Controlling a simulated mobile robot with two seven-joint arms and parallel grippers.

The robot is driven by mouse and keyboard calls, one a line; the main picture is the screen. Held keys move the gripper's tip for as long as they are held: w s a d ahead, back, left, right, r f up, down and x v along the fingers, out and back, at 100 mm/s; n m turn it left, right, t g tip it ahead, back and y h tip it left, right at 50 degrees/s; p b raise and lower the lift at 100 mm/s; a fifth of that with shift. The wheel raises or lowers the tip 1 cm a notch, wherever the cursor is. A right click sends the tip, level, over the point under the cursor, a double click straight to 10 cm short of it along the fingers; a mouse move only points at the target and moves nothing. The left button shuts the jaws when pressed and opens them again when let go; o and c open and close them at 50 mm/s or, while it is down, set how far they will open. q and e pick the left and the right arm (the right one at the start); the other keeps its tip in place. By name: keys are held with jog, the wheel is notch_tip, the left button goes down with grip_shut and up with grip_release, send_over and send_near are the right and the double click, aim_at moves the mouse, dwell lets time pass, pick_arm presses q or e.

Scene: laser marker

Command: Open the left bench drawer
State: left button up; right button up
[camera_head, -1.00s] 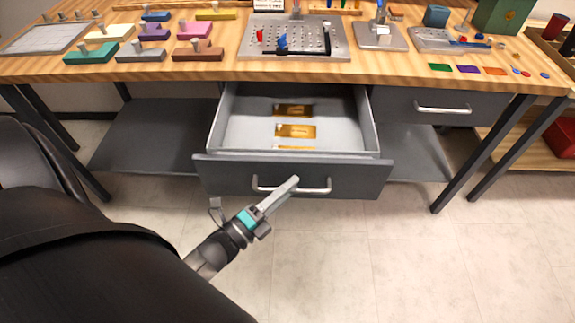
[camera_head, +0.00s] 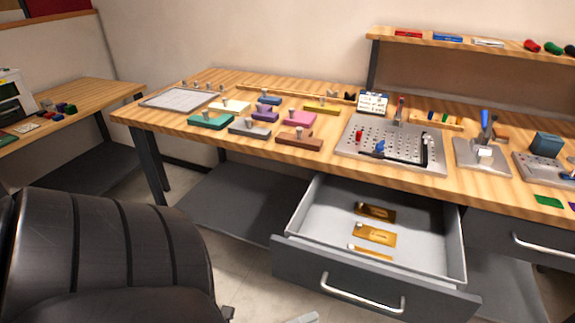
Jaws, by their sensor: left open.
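The left bench drawer (camera_head: 375,284) stands pulled out from under the wooden bench. Its grey interior shows a few brass-coloured plates (camera_head: 374,234). Its metal bar handle (camera_head: 362,293) is in plain view on the dark front, with nothing around it. Only a pale fingertip of my left gripper (camera_head: 301,318) shows at the bottom edge, below and left of the handle and apart from it in the picture. The rest of that gripper is cut off by the frame. My right gripper is not in view.
The bench top (camera_head: 330,160) carries coloured blocks and a perforated plate (camera_head: 392,143). A second, closed drawer (camera_head: 520,240) sits to the right. A lower shelf (camera_head: 235,205) lies under the bench. A side table (camera_head: 85,103) stands at the far left.

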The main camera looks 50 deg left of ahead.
pick_arm(q)
jog(key=v, duration=0.3)
jog(key=shift+s+a, duration=0.1)
jog(key=shift+s, duration=0.2)
notch_tip(320, 180, down, 19)
jog(key=n+g+y, duration=0.4)
jog(key=n+g, duration=0.3)
jog(key=n, duration=0.4)
jog(key=s+d+f+n+g+y, duration=0.1)
jog(key=s+d+f+n+g, duration=0.2)
jog(key=s+f+n+g, duration=0.6)
notch_tip(320, 180, down, 5)
jog(key=s+g, duration=0.1)
jog(key=s, duration=0.1)
jog(key=shift+s+d, duration=0.2)
jog(key=shift+s, duration=0.05)
